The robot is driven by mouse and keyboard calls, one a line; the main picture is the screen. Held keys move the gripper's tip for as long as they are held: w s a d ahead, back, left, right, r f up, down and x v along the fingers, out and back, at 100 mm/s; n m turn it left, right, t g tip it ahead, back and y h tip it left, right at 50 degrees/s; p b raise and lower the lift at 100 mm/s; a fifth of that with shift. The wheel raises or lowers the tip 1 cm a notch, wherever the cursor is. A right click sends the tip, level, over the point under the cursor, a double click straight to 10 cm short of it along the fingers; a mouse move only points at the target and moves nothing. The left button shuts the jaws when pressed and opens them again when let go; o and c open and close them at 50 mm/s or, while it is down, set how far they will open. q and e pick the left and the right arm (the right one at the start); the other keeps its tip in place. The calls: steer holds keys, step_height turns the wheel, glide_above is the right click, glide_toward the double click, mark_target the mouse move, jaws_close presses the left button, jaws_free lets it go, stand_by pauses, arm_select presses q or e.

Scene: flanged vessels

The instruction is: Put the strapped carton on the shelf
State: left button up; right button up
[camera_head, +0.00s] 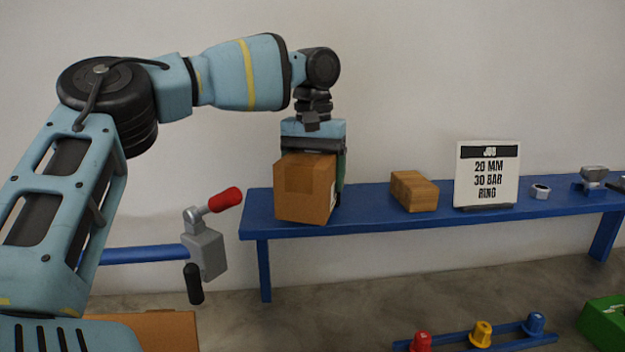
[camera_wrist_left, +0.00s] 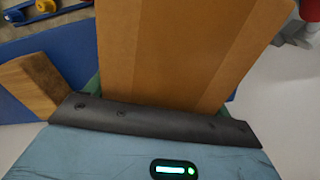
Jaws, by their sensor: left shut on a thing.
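The carton (camera_head: 303,192) is a brown box with a darker band over its top and a pale label on its right side. In the head view it is upright at the left end of the blue shelf (camera_head: 375,212). I cannot tell whether it rests on the shelf or hangs just above it. My left gripper (camera_head: 313,165) reaches down from above and is shut on the carton; a green finger shows at its right side. In the left wrist view the carton (camera_wrist_left: 180,50) fills the middle, beyond the gripper's dark edge. My right gripper is not in view.
A wooden block (camera_head: 414,191) stands on the shelf right of the carton, then a sign (camera_head: 487,174), a metal nut (camera_head: 540,191) and grey parts (camera_head: 593,177). A red-handled clamp (camera_head: 207,248) is at lower left. Coloured knobs (camera_head: 480,334) and a green crate (camera_head: 605,322) are below.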

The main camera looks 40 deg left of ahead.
arm_select(q)
steer(key=shift+f, duration=0.55)
steer(key=shift+f, duration=0.15)
steer(key=o, duration=1.6)
steer(key=shift+f, duration=0.1)
step_height(320, 180, up, 12)
steer(key=shift+r+b, duration=0.15)
steer(key=shift+b, duration=0.2)
